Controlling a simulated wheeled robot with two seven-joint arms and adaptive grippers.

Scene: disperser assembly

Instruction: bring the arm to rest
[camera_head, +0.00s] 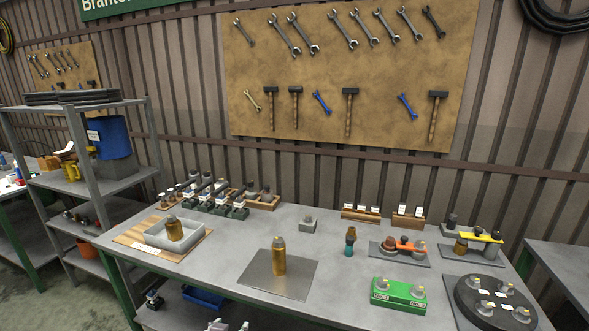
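Neither of my grippers shows clearly in the head view, and no arm crosses the picture. A brass-coloured bottle-shaped part (279,257) stands upright on a flat grey plate (254,284) at the front middle of the workbench (335,262). A teal and brown part (350,241) stands on the bench right of the middle.
A green block (398,294), a black round plate (494,303) and fixtures with an orange lever (402,245) and a yellow bar (472,234) occupy the right. Several small parts in racks line the back left. A shelf unit (78,150) stands left. Tools hang on a board (340,70).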

